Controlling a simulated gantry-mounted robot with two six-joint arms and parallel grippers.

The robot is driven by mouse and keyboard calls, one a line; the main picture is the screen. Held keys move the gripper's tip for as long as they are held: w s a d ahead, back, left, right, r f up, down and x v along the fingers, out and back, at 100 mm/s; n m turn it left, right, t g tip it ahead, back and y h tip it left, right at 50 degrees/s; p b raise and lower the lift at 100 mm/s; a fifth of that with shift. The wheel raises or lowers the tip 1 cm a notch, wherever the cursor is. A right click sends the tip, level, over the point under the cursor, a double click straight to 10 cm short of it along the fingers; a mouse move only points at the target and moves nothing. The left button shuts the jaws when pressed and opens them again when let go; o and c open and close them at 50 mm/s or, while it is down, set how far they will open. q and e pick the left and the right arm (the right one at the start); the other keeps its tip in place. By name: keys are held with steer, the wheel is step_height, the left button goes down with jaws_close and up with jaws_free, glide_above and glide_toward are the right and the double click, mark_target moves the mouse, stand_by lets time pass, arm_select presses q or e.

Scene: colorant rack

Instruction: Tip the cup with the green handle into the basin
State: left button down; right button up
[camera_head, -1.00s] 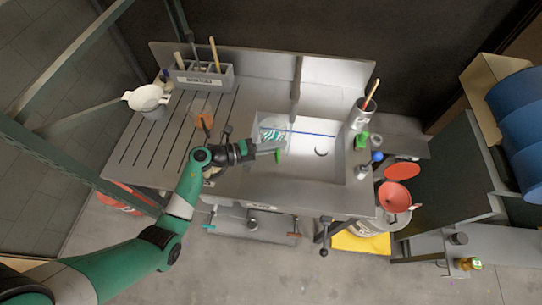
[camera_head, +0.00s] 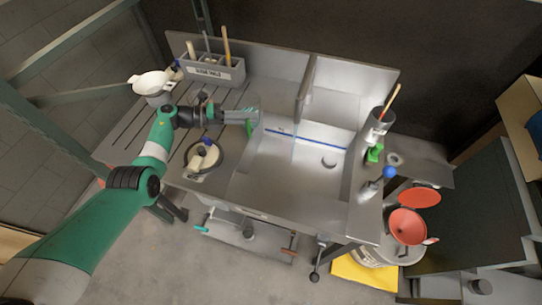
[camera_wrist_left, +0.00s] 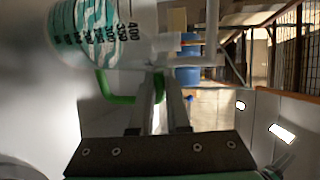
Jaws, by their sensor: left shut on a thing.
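The clear cup (camera_head: 246,112) with teal and black markings is at the back left corner of the basin (camera_head: 272,180) in the head view. Its green handle (camera_head: 251,129) is partly covered. In the left wrist view the cup (camera_wrist_left: 105,35) has its scale numbers turned sideways, and its green handle (camera_wrist_left: 117,99) reaches between the fingers. My left gripper (camera_head: 228,117) is shut on that handle and holds the cup up. How far the cup tilts and what is inside it I cannot tell. My right gripper is not in view.
A tool rack (camera_head: 208,72) stands at the back left, with a white-topped pot (camera_head: 152,82) beside it. A round pot with a pale tool (camera_head: 205,157) sits left of the basin. A metal can with a brush (camera_head: 380,122) and red funnels (camera_head: 408,226) are to the right.

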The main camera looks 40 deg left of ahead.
arm_select(q)
steer(key=shift+d+r+p, duration=0.2)
steer(key=shift+d+p, duration=0.05)
steer(key=shift+p, duration=0.25)
steer(key=s+d+f+m+y+p, duration=0.1)
steer(key=d+f+m+y+p, duration=0.2)
steer(key=d+m+p, duration=0.2)
steer(key=shift+f+g+y+p, duration=0.2)
steer(key=shift+g+y+p, duration=0.2)
steer(key=shift+p, duration=0.85)
steer(key=shift+s+d+m+y, duration=0.1)
steer(key=shift+d+m+y, duration=0.05)
steer(key=shift+m+y, duration=0.4)
steer(key=shift+m+y, duration=0.35)
steer(key=shift+m, duration=0.2)
stand_by(0.3)
steer(key=shift+a+f+m+t+y+b, duration=0.15)
steer(key=shift+f+m+y+b, duration=0.45)
steer(key=shift+b, duration=0.85)
steer(key=shift+a+f+m+t+y+b, duration=0.15)
steer(key=shift+f+m+y+b, duration=0.45)
steer(key=shift+b, duration=0.8)
stand_by(1.1)
steer(key=shift+d, duration=0.1)
stand_by(0.3)
